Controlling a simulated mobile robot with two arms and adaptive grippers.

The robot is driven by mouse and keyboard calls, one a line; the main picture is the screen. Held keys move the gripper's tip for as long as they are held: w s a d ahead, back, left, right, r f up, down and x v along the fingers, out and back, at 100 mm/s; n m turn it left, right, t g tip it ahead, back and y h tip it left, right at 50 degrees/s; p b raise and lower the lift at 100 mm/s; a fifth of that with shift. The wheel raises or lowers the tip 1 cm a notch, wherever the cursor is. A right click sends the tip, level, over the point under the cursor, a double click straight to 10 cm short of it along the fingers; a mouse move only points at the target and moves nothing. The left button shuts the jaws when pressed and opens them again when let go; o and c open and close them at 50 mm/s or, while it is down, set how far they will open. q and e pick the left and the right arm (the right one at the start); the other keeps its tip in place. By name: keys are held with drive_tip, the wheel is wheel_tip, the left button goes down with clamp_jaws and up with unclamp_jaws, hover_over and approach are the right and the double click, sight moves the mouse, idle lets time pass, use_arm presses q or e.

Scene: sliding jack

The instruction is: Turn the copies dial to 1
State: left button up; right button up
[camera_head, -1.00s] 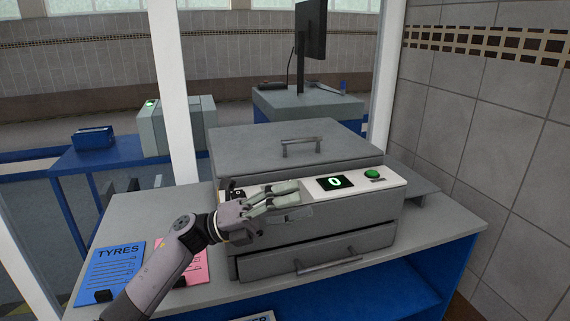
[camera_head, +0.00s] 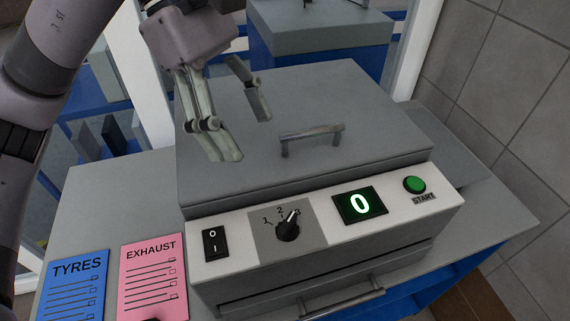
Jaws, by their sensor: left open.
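The black copies dial (camera_head: 288,230) is on a grey plate in the copier's white front panel, marked 1, 2 and 3 from left to right. Its pointer is turned up and right, toward the 3. The display (camera_head: 360,205) beside it reads 0. My left gripper (camera_head: 246,134) is open and empty, fingers pointing down, above the copier lid, behind and to the left of the dial. It does not touch the dial. My right gripper is not in view.
A power switch (camera_head: 215,243) is left of the dial, and a green START button (camera_head: 414,185) is at the right. The grey lid (camera_head: 370,110) has a raised handle (camera_head: 312,136). Blue TYRES (camera_head: 77,288) and pink EXHAUST (camera_head: 152,278) sheets lie on the counter at left.

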use_arm(q)
drive_tip(key=p, duration=0.6)
approach(287, 222)
drive_tip(key=x, duration=0.7)
drive_tip(key=shift+s+d, duration=0.1)
drive_tip(key=shift+s, duration=0.05)
drive_tip(key=shift+d+f, duration=0.25)
drive_tip(key=shift+f, duration=0.45)
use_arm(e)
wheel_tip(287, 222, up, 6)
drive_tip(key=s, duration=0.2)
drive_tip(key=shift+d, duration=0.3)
use_arm(q)
drive_tip(key=shift+c, duration=0.4)
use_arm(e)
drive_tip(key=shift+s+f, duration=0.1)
use_arm(q)
drive_tip(key=c, duration=1)
drive_tip(key=shift+c, duration=0.4)
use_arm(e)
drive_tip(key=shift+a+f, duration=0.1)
